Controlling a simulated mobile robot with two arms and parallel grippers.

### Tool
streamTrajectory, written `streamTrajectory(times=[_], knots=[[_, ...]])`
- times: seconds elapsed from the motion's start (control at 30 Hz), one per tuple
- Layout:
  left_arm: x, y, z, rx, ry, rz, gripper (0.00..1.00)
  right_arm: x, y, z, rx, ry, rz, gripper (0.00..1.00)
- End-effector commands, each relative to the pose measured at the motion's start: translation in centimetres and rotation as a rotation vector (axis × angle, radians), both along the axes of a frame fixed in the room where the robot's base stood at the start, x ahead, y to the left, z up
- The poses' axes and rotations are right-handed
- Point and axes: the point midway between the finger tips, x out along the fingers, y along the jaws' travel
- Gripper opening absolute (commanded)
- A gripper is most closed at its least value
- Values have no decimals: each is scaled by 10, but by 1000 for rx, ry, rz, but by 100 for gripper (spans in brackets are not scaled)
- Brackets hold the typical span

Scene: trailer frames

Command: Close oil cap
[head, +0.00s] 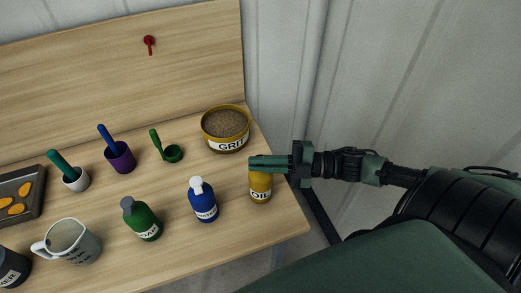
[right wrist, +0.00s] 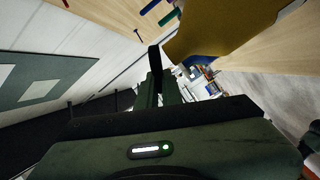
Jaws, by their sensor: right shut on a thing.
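The yellow oil bottle (head: 260,188), with "OIL" on its side, stands upright near the right end of the wooden table. My right gripper (head: 258,163) comes in from the right and its jaws are shut at the top of the bottle. The jaws cover the bottle's top, so I cannot see the cap or how it sits. In the right wrist view the bottle's yellow side (right wrist: 222,28) is large, close beside the fingers (right wrist: 158,75). My left gripper is not in view.
A blue bottle (head: 203,203) and a green bottle (head: 143,220) stand to the left. The GRIT tub (head: 227,146) stands behind. A measuring jug (head: 75,243), cups with brushes and a tray (head: 38,188) are farther left. The table's right edge is close to the oil bottle.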

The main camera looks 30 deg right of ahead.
Motion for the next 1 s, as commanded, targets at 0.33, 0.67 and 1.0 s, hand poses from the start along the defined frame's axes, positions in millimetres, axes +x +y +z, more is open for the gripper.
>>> streamTrajectory(times=[0.33,0.67,1.0], knots=[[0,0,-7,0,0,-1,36,-5,4,-15,-169,-236,-2,0],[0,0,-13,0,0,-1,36,-7,5,-22,-267,-369,0,0],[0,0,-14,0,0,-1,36,-7,5,-23,-283,-390,0,23]])
